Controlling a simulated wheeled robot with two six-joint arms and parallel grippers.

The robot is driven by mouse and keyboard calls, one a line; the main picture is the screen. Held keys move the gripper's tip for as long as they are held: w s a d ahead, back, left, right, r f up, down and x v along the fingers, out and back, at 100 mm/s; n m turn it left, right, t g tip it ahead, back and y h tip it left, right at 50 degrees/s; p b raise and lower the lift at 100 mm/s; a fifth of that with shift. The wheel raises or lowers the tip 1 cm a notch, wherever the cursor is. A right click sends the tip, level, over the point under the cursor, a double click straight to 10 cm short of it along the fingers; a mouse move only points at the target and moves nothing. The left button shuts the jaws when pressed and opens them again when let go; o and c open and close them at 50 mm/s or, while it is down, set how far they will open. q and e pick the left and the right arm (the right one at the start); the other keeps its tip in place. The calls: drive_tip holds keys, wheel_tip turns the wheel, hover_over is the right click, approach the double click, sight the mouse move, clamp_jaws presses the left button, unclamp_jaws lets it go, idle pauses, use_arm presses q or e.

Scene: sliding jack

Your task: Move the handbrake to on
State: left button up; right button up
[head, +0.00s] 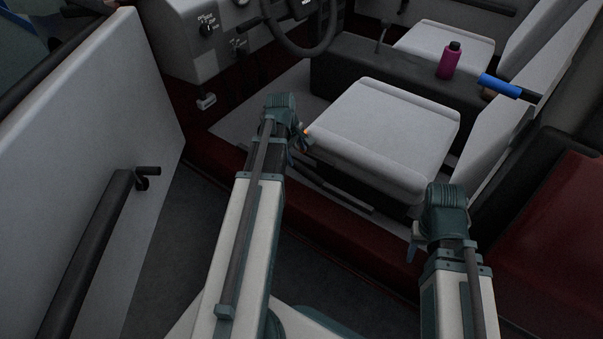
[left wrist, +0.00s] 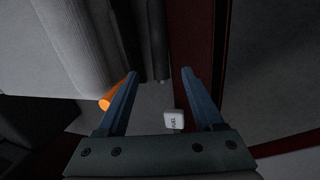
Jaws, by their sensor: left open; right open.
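A lever with an orange grip (head: 308,131) is low beside the near grey seat. A bright blue grip on a dark rod (head: 500,86) is on the far side of that seat. No label shows which one is the handbrake. My left gripper (head: 298,143) is by the orange grip at the seat's edge. In the left wrist view its jaws (left wrist: 160,73) are open and empty, and the orange grip (left wrist: 110,99) lies outside them, partly behind the left finger. My right gripper (head: 413,243) is open by the seat's near right corner, its fingers mostly hidden.
A small white block marked FUEL (left wrist: 173,119) shows low between the jaws. The seat cushion (head: 375,130), red door sill (head: 330,235), steering wheel (head: 300,30) and open door (head: 100,130) surround my arms. A magenta bottle (head: 448,62) stands on the centre console.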

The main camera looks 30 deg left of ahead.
sight(301, 167)
use_arm(q)
drive_tip(key=b+x, duration=0.9)
drive_tip(key=x, duration=0.2)
drive_tip(key=shift+b, duration=0.3)
clamp_jaws()
drive_tip(key=shift+r, duration=0.1)
idle(0.8)
